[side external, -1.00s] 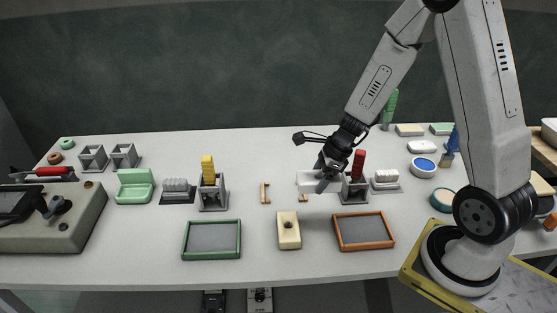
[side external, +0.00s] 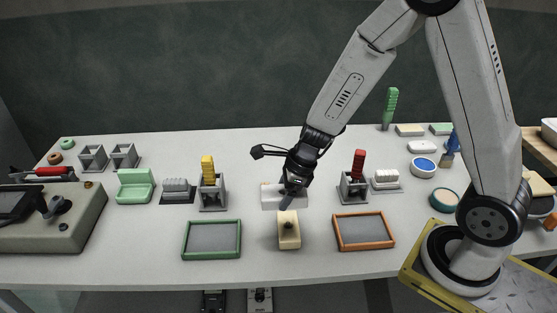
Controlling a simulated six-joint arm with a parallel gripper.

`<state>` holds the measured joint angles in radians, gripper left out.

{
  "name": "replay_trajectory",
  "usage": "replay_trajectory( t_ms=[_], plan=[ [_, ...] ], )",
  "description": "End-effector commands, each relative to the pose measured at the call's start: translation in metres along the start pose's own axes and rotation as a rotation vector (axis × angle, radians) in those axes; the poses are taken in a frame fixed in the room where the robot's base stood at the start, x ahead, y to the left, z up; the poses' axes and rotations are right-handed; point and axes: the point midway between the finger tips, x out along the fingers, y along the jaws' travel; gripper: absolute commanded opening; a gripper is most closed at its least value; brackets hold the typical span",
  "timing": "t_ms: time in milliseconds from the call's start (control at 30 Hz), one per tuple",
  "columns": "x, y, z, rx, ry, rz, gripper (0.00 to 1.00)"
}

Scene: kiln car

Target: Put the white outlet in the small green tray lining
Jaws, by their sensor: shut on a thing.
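My gripper (side external: 288,201) is shut on the white outlet (side external: 270,197), a pale block held above the table, just behind the cream block. Part of the outlet is hidden behind the gripper fingers. The small green tray (side external: 239,240) lies at the front, left of the gripper. Its grey lining (side external: 212,237) is bare.
The cream block (side external: 289,236) stands between the green tray and an orange-framed tray (side external: 363,248). Grey holders with a yellow piece (side external: 208,170) and a red piece (side external: 358,163) stand behind. A light green box (side external: 135,190) and a control console (side external: 75,225) are further left.

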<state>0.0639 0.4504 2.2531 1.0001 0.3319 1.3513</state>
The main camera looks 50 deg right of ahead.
Motion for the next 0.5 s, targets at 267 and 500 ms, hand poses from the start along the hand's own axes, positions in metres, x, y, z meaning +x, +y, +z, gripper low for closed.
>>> replay_trajectory(
  t_ms=[267,500],
  plan=[
    [0.011,0.042,0.044,-0.006,-0.008,-0.001,0.0],
    [0.016,0.068,0.065,-0.001,-0.017,-0.001,0.0]
  ],
)
